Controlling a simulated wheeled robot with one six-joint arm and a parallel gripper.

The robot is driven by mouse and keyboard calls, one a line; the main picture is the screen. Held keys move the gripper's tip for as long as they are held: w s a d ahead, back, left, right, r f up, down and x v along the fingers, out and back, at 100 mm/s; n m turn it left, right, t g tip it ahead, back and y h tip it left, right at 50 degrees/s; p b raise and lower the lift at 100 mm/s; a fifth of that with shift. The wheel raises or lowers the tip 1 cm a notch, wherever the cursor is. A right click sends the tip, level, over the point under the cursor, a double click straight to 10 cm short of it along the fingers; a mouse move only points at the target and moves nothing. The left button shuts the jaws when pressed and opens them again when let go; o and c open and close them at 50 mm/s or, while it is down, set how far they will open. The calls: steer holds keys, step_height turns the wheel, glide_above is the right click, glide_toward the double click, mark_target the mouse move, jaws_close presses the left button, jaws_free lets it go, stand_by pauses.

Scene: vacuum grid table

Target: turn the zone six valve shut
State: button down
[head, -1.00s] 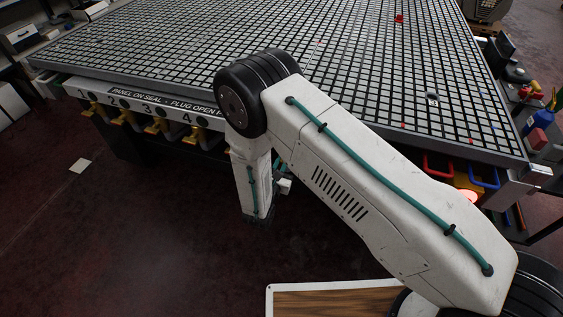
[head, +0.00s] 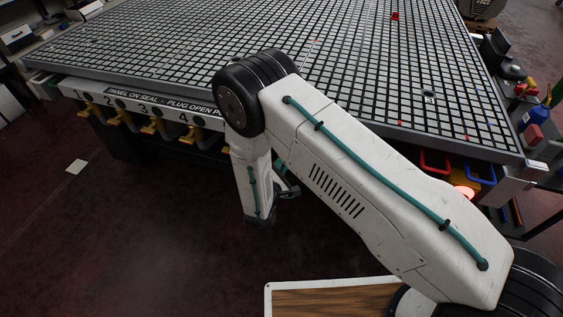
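The vacuum grid table (head: 190,75) fills the upper part of the head view. Its front edge carries a label strip (head: 150,104) that reads "PANEL ON SEAL - PLUG OPEN P...", cut off by my arm. Below it, yellow valve handles (head: 152,127) hang in a row beside the numbers 1 to 4. The zone six valve is not visible; my arm covers the edge to the right of number 4. My forearm hangs down in front of that edge. Only a dark part near my wrist shows, and I cannot make out the gripper's fingers.
A blue container (head: 533,117) stands at the right.

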steer(key=m, duration=0.6)
steer(key=shift+s+d+f, duration=0.1)
steer(key=shift+d+f, duration=0.05)
steer(key=shift+f, duration=0.25)
steer(key=shift+m, duration=0.4)
steer(key=c, duration=1.5)
jaws_free()
steer(key=v, duration=0.7)
steer(key=shift+s, duration=0.35)
